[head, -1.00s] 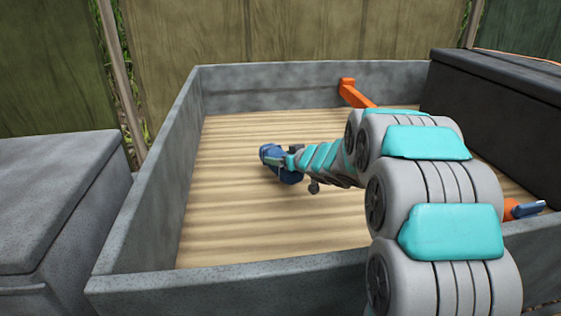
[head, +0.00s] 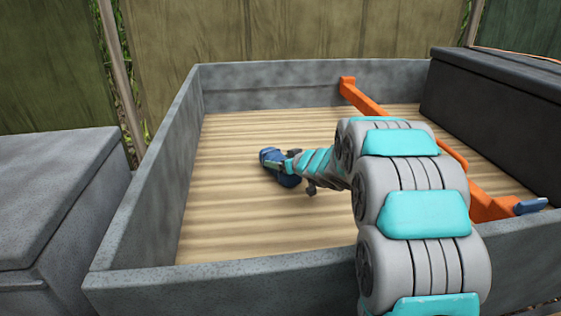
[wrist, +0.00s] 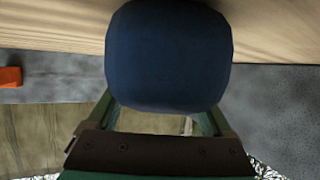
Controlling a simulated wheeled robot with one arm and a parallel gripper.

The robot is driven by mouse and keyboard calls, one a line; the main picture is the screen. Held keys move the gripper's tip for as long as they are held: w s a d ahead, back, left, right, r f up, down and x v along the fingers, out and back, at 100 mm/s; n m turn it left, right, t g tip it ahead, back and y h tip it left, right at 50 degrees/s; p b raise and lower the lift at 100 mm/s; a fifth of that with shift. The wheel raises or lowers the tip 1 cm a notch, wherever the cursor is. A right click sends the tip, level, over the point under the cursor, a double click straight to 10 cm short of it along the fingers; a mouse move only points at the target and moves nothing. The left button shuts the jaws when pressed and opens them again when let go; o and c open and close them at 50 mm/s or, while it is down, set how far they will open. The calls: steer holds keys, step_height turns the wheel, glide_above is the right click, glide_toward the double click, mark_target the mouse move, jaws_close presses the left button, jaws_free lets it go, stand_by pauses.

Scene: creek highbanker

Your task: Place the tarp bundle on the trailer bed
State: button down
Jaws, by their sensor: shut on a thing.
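The tarp bundle (head: 273,157) is a dark blue rounded bundle over the wooden trailer bed (head: 235,225), left of its middle. It also fills the top middle of the wrist view (wrist: 168,55). My gripper (head: 284,166) is shut on it, with a green finger showing on each side in the wrist view. In the wrist view the bundle reaches up to the pale planks. I cannot tell whether it touches them. My arm comes in from the right and hides part of the bed.
Grey walls (head: 150,195) surround the bed. An orange bar (head: 370,103) with a blue-ended handle (head: 530,206) crosses its right side, beside a dark box (head: 500,110). A grey chest (head: 60,190) stands outside on the left. The bed's left and front planks are clear.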

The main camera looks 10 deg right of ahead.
jaws_free()
steer(key=shift+s+d+r, duration=0.2)
steer(key=shift+s+r, duration=0.1)
steer(key=shift+s, duration=0.05)
steer(key=p+v, duration=0.1)
steer(key=v, duration=0.9)
steer(key=shift+d+r, duration=0.1)
steer(key=shift+s+d, duration=0.15)
steer(key=shift+s, duration=0.35)
